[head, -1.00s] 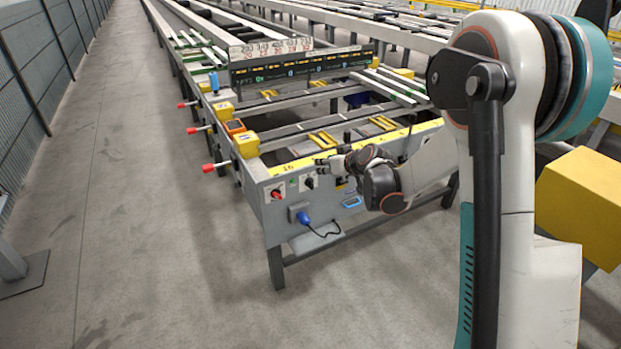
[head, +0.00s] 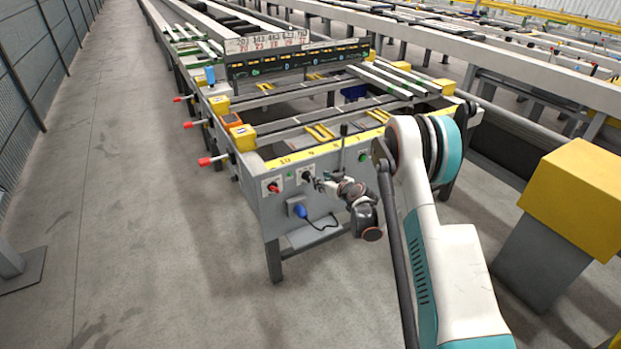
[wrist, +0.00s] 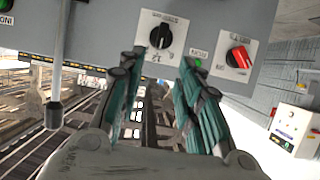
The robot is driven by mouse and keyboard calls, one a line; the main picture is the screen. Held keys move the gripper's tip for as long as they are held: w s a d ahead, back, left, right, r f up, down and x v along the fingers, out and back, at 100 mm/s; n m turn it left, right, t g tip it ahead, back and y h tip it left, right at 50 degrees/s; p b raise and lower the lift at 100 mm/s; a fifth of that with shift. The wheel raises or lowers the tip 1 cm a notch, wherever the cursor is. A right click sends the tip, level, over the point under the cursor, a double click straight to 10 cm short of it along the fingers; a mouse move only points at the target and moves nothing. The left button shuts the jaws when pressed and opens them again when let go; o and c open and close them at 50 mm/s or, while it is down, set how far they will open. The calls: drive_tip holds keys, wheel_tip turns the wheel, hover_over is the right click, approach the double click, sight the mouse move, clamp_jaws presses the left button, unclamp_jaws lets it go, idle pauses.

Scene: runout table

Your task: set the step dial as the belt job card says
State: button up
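The step dial (head: 306,176), a black knob on a white plate, is on the end panel of the runout table (head: 330,198). In the wrist view the dial (wrist: 160,36) shows upside down, just beyond and between my fingertips; its markings are too small to read. My gripper (wrist: 161,62) is open and empty, its two fingers spread apart. In the head view my gripper (head: 319,184) is just right of the dial, and I cannot tell whether it touches. No belt job card can be made out with certainty.
A red rotary switch (head: 274,187) sits left of the dial and also shows in the wrist view (wrist: 238,57). A blue plug (head: 301,211) with a cable is below. A green button (head: 363,156) is to the right. Red-tipped levers (head: 205,161) stick out left. Floor on the left is clear.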

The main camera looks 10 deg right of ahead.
sight(310, 175)
drive_tip(key=b+x, duration=0.3)
drive_tip(key=x, duration=0.7)
drive_tip(key=shift+f, duration=0.1)
clamp_jaws()
